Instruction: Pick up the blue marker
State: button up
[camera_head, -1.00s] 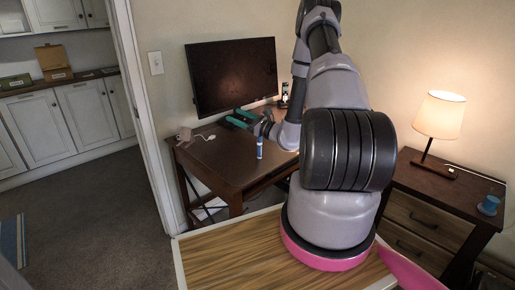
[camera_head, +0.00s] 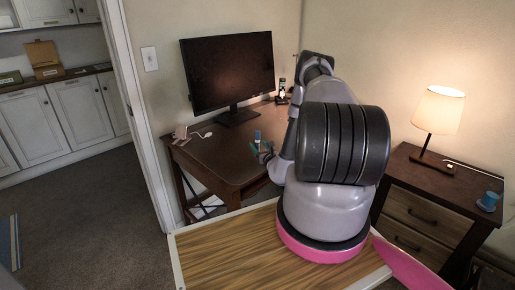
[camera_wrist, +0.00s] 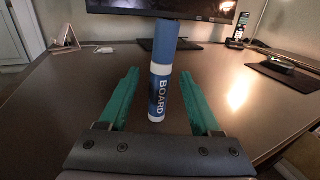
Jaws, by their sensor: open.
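The blue marker (camera_wrist: 160,85) stands upright on the dark desk, with a blue cap, a white band and a label reading "BOARD". It also shows small in the head view (camera_head: 257,137), its lower part hidden by my gripper. My gripper (camera_wrist: 160,78) is open, its two green fingers on either side of the marker in the wrist view and not visibly touching it. In the head view my gripper (camera_head: 262,150) is low over the desk, close to the marker.
The monitor (camera_head: 228,72) stands at the back of the desk (camera_head: 205,150). A phone on a stand (camera_head: 282,90) is at the back right, and a white cable item (camera_head: 182,131) at the left. A lamp (camera_head: 437,110) stands on the nightstand at right.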

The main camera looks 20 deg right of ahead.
jog(key=w, duration=0.4)
jog(key=shift+w+d, duration=0.15)
jog(key=shift+w, duration=0.25)
grip_shut()
